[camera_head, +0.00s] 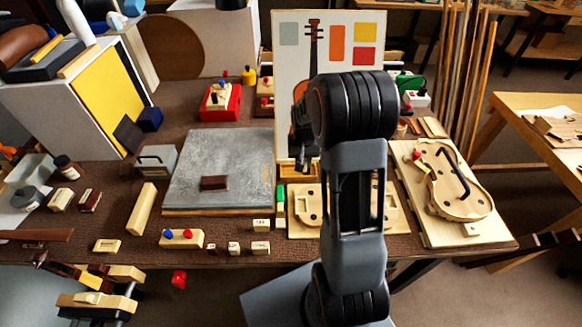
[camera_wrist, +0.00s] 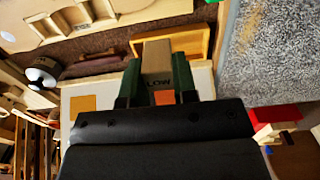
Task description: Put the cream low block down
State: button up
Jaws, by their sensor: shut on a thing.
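In the head view my arm hides much of the area around the gripper, and I cannot make out the held block there.
The picture board (camera_head: 345,30) stands behind my arm. A grey stone slab (camera_head: 240,150) with a dark brown block (camera_head: 214,183) on it lies to the left. A violin body (camera_head: 450,190) lies on a pale board at right. Small labelled blocks (camera_head: 261,247) line the front edge.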

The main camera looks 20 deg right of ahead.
jog(key=p, duration=0.1)
send_over(290, 172)
jog(key=f, duration=0.6)
jog(key=shift+s+f, duration=0.2)
jog(key=shift+s, duration=0.2)
jog(key=shift+w+f, duration=0.2)
jog(key=shift+f, duration=0.1)
jog(key=f, duration=0.1)
jog(key=f+p, duration=0.1)
jog(key=shift+w+f, duration=0.2)
jog(key=shift+f, duration=0.5)
jog(key=shift+f, duration=0.1)
jog(key=shift+f, duration=0.15)
jog(key=o, duration=0.6)
jog(key=shift+c, duration=0.2)
